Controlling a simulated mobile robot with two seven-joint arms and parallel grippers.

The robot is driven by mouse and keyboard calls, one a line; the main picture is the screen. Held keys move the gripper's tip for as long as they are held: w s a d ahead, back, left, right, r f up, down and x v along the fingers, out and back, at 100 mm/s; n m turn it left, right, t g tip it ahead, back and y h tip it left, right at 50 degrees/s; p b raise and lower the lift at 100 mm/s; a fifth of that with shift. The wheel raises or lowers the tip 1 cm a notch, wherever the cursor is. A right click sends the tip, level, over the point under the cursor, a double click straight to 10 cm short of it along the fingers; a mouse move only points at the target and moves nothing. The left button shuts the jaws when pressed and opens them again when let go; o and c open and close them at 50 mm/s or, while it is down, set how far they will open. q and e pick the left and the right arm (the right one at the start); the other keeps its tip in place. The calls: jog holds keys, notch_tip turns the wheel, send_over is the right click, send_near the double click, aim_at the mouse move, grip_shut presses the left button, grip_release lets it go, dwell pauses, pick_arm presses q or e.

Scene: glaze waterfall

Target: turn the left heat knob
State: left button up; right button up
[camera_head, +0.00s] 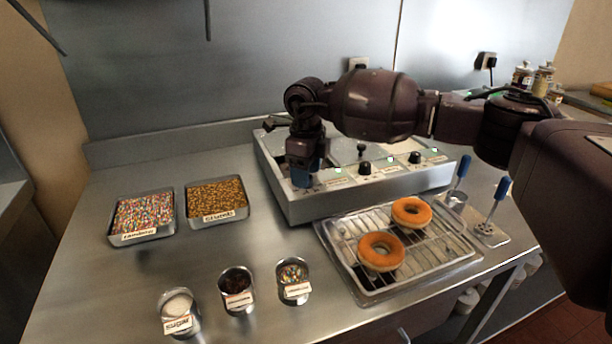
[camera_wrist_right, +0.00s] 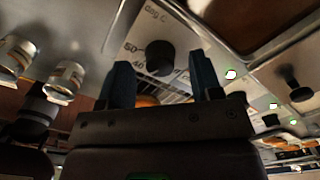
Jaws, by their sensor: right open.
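My right gripper (camera_head: 305,176) reaches in from the right and points down over the left end of the steel heating unit (camera_head: 318,206). Its blue fingers are open in the right wrist view (camera_wrist_right: 161,68). A black knob (camera_wrist_right: 161,58) with a temperature scale marked in deg C lies between the fingertips there; I cannot tell whether they touch it. In the head view this leftmost knob is hidden behind the gripper. Two more black knobs, a middle one (camera_head: 365,168) and a right one (camera_head: 414,157), show beside green lights. My left gripper is not in view.
Two orange-glazed doughnuts (camera_head: 380,252) lie on a wire rack in a tray (camera_head: 366,295) before the unit. Sprinkle trays (camera_head: 145,237) and small topping cups (camera_head: 180,312) stand to the left. Blue-handled tools (camera_head: 462,166) stand at the right.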

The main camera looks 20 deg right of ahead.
jog(key=shift+f, duration=0.65)
jog(key=shift+c, duration=0.4)
jog(key=c, duration=0.8)
jog(key=shift+c, duration=0.2)
